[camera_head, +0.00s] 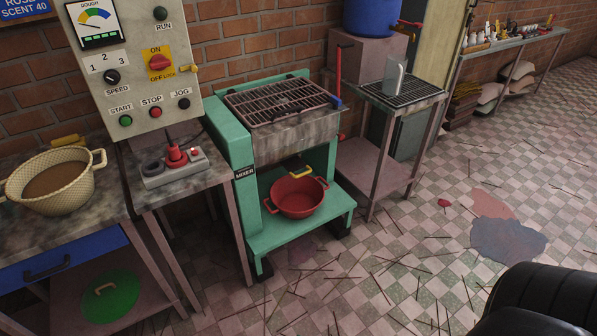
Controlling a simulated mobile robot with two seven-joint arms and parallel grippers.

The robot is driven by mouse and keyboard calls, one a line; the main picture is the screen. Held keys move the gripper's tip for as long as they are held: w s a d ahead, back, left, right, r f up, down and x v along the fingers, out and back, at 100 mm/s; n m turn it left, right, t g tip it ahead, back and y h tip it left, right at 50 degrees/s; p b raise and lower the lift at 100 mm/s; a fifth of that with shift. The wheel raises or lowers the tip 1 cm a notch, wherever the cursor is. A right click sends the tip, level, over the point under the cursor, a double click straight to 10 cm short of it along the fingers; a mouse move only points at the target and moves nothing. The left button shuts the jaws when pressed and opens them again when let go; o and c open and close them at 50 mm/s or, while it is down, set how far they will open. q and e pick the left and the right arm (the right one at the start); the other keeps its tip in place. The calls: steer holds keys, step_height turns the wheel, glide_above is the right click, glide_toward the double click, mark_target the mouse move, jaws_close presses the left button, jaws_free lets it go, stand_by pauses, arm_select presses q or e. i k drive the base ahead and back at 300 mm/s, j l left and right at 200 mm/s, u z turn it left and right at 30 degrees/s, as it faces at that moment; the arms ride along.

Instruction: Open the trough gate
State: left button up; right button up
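The green mixer (236,143) stands at the centre, with a grey metal trough (300,136) under a barred grate (278,100). A yellow handle-like part (298,171) shows just below the trough, above a red two-handled bowl (298,197) on the mixer's green lower shelf. It may belong to the trough gate; the gate itself is not clear, so I cannot tell its position. A red upright lever (339,70) and a blue grip (335,102) are at the trough's right side. Neither of my grippers is in view.
A control panel (140,70) with an ON/OFF switch (158,62) stands left, above a power strip (172,168) with a red plug (176,153). A woven basket (56,182) sits on the left table. A metal stand (421,104) is right of the mixer. Thin sticks litter the tiled floor.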

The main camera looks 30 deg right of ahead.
mark_target(293, 164)
steer(key=i+l+u, duration=0.3)
steer(key=l+u, duration=0.15)
steer(key=l, duration=1.45)
steer(key=l+u, duration=0.45)
steer(key=l, duration=1.4)
